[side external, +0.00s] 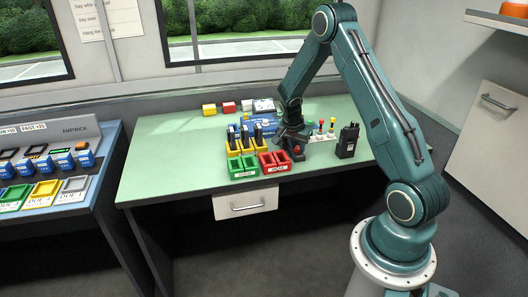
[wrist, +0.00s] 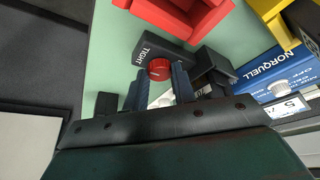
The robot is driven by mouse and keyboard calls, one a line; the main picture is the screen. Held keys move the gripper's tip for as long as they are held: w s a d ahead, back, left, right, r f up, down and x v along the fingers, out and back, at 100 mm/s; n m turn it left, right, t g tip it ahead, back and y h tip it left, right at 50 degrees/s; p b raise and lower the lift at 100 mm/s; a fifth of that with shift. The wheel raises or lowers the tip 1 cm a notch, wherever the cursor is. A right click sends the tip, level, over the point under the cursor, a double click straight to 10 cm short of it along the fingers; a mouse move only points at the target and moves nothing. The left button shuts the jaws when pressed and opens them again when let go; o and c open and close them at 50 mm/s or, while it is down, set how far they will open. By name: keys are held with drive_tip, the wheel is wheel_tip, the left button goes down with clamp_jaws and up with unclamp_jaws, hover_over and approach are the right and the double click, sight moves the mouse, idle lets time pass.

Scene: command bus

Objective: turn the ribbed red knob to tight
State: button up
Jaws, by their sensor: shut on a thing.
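The red knob (wrist: 159,69) shows in the wrist view on a dark block marked TIGHT (wrist: 150,47). My gripper (wrist: 157,82) has one finger on each side of the knob and is shut on it. The fingers hide part of the knob's sides, and its ribs and exact turn are hard to make out.
Red bins (side external: 272,169) and green bins (side external: 242,174) stand at the table's front, with yellow bins behind. A blue NORQUELL box (wrist: 275,72) is close by. A black radio (side external: 347,142) stands right of my gripper. The table's left side (side external: 165,165) is clear.

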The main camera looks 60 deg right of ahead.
drive_tip(key=o, duration=1)
drive_tip(key=shift+v, duration=6.9)
